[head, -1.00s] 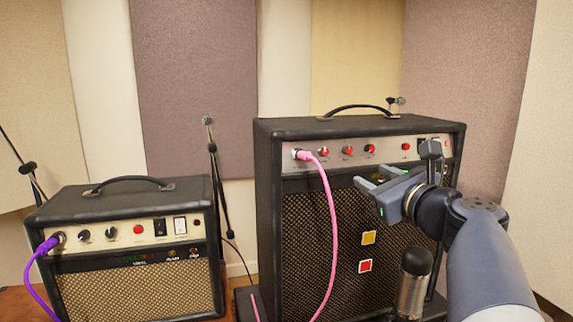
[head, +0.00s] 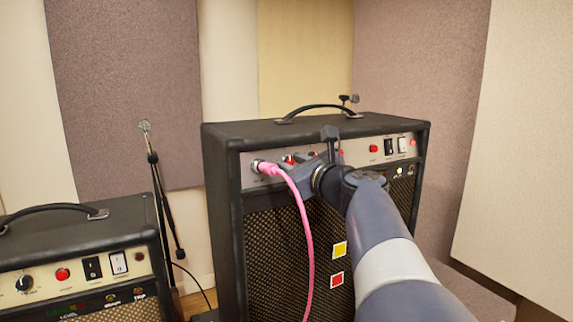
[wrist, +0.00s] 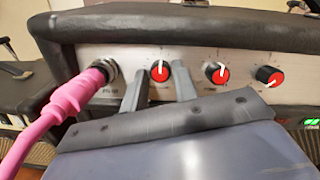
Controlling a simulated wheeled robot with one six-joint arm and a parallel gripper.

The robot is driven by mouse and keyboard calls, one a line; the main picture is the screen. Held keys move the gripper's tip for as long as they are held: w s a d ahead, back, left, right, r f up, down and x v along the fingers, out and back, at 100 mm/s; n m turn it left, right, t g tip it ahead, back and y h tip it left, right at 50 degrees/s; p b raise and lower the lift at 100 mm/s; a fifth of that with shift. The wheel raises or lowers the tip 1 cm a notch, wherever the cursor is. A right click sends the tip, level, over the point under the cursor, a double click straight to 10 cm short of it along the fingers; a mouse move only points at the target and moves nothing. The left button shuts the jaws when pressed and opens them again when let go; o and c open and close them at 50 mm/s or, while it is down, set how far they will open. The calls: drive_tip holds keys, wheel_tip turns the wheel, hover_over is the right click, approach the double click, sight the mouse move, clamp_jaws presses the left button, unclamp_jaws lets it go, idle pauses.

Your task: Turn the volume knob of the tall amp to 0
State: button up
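The tall amp (head: 270,240) stands in the middle of the head view, with a pale control panel along its top front. In the wrist view, three red-faced knobs with white marks show on the panel: a left one (wrist: 159,72), a middle one (wrist: 216,73) and a right one (wrist: 268,76). Their labels are too blurred to read. My gripper (wrist: 160,68) is open, with one finger on each side of the left knob. Small gaps seem to show beside the knob; contact is not clear. The left knob's mark points roughly up. In the head view, my gripper (head: 293,159) partly hides the panel.
A pink cable (head: 305,230) is plugged in just left of the left knob and hangs down the amp's front; its plug (wrist: 92,80) is close to my left finger. A smaller amp (head: 80,235) stands at left. A microphone stand (head: 160,195) is between the amps.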

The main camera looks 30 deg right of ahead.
clamp_jaws()
drive_tip(key=shift+n, duration=0.3)
